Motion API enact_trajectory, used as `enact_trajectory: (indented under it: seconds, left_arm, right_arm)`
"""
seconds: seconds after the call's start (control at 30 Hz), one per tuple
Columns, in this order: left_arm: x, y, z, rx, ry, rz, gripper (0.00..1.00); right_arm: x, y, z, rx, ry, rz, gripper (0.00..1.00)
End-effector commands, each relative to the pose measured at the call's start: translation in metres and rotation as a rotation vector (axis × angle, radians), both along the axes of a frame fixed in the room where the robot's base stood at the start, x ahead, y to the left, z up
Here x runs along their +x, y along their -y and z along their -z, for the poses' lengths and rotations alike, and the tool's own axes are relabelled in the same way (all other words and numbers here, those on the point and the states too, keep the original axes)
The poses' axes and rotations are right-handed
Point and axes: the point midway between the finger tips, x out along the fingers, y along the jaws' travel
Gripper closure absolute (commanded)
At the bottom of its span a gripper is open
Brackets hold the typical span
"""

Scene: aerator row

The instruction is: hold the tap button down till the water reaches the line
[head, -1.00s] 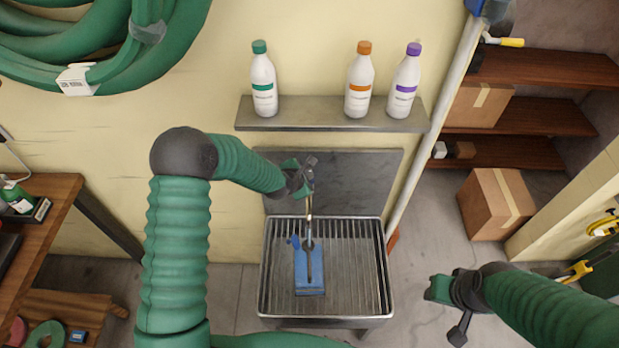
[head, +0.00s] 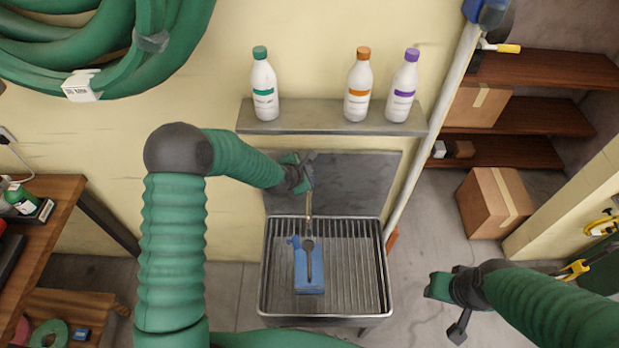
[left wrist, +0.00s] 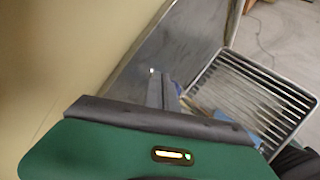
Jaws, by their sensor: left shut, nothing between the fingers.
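The thin metal tap (head: 309,202) stands at the back of the drain basin, against the grey back panel. My left gripper (head: 304,172) is shut and empty at the tap's top; its fingers hide the button, so I cannot tell whether it is pressed. A blue container (head: 301,274) is on the basin grate below the tap, with a dark narrow shape in front of it. Its water level and line cannot be made out. In the left wrist view the blue container (left wrist: 205,104) is partly hidden. My right gripper (head: 447,300) hangs right of the basin, its jaws unclear.
The slatted basin (head: 349,307) has bare grate around the container. A shelf (head: 320,126) above holds white bottles with green (head: 264,88), orange (head: 358,88) and purple (head: 403,88) caps. A pipe (head: 424,140) runs right of the panel. A wooden bench (head: 48,210) stands left.

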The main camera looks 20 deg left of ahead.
Motion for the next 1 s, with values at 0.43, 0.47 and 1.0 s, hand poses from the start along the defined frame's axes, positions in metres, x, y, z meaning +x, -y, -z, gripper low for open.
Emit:
enact_trajectory:
  seconds: [0.43, 0.47, 1.0]
  left_arm:
    - [0.000, 0.000, -0.039, -0.001, -0.001, -0.002, 1.00]
    - [0.000, 0.000, -0.039, -0.001, -0.002, -0.001, 1.00]
    - [-0.043, 0.013, -0.028, 0.287, -0.053, 0.327, 1.00]
  right_arm:
    - [0.000, 0.000, -0.027, 0.000, 0.000, 0.000, 0.61]
    - [0.000, 0.000, -0.027, 0.000, 0.000, 0.000, 0.61]
    - [0.000, 0.000, 0.004, 0.000, 0.000, 0.000, 0.61]
